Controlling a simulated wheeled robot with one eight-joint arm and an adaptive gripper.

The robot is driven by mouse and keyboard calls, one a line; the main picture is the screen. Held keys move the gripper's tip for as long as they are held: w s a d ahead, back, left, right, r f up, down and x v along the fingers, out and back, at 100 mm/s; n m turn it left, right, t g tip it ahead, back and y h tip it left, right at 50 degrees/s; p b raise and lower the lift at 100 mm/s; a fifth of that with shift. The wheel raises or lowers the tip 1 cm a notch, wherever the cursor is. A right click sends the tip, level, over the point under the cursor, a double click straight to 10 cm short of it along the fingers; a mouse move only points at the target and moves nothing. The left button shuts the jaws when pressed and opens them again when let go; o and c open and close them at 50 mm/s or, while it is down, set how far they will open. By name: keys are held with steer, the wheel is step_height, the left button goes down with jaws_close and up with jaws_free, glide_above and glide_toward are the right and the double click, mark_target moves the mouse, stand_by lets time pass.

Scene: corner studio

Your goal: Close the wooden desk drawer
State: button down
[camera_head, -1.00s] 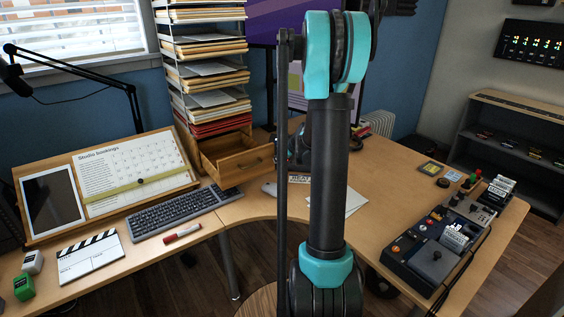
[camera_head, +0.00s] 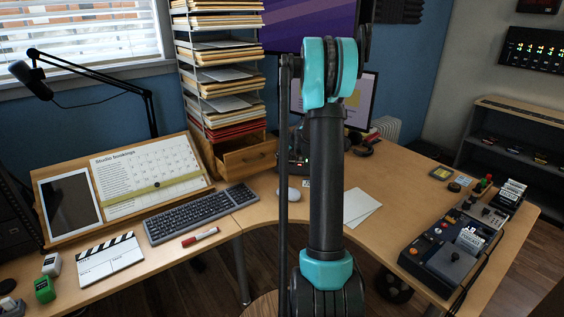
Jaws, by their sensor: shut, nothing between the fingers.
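The wooden desk drawer (camera_head: 247,160) is at the foot of the paper-tray tower, at the back of the desk. It stands partly open, with its front panel and handle facing right and a narrow strip of its inside showing. My gripper (camera_head: 292,166) is a dark shape just right of the drawer front, largely hidden behind my upright arm link. It looks shut and empty. Whether it touches the drawer front cannot be told.
The paper-tray tower (camera_head: 222,75) rises above the drawer. A keyboard (camera_head: 200,212), white mouse (camera_head: 289,195) and red marker (camera_head: 201,236) lie in front. A bookings board (camera_head: 150,180) leans at left. A control panel (camera_head: 450,250) sits at right. The desk's middle right is mostly clear.

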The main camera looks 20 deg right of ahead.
steer(key=w+a, duration=0.1)
steer(key=w, duration=0.2)
steer(key=w+a, duration=0.1)
steer(key=w, duration=0.2)
steer(key=w+a, duration=0.1)
steer(key=w, duration=0.3)
steer(key=shift+a, duration=0.2)
steer(key=shift+w+a, duration=0.1)
steer(key=shift+w, duration=0.3)
steer(key=shift+r, duration=0.1)
